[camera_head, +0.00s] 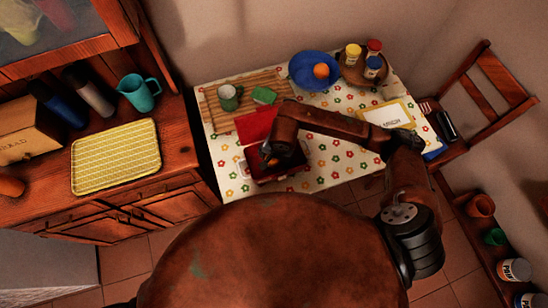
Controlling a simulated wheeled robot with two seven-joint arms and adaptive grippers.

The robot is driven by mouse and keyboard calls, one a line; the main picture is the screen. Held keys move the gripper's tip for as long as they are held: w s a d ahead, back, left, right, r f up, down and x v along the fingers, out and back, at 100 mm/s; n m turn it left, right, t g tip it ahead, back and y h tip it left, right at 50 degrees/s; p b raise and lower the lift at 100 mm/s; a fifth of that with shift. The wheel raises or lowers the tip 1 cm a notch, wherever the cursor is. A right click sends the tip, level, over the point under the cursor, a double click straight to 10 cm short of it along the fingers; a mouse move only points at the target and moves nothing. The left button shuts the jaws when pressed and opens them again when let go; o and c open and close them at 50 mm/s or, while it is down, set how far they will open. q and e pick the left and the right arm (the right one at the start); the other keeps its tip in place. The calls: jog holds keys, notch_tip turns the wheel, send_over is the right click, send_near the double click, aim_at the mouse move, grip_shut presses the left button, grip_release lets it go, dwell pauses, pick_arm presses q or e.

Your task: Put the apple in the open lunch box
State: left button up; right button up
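The open lunch box (257,124) is red, with its lid raised toward the wall. Its dark red tray (262,174) lies on the near part of the flowered table. My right arm reaches in from the right, and my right gripper (270,158) is low over the tray. The arm hides much of the box, and the fingers are too small and dark to read. A small orange patch shows at the gripper, but I cannot tell what it is. No apple can be made out for certain. My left gripper is not in view.
A blue bowl (303,82) holding an orange round fruit (321,71) stands at the back. Jars (373,67) stand on a round tray. A chair (488,95) is at right.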

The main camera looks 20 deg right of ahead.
aim_at(278, 161)
jog(key=shift+o, duration=0.2)
jog(key=shift+r, duration=0.1)
jog(key=shift+r, duration=0.3)
notch_tip(278, 161, up, 11)
jog(key=s+p, duration=0.1)
jog(key=s, duration=0.1)
jog(key=shift+d+r, duration=0.2)
jog(key=shift+d, duration=0.1)
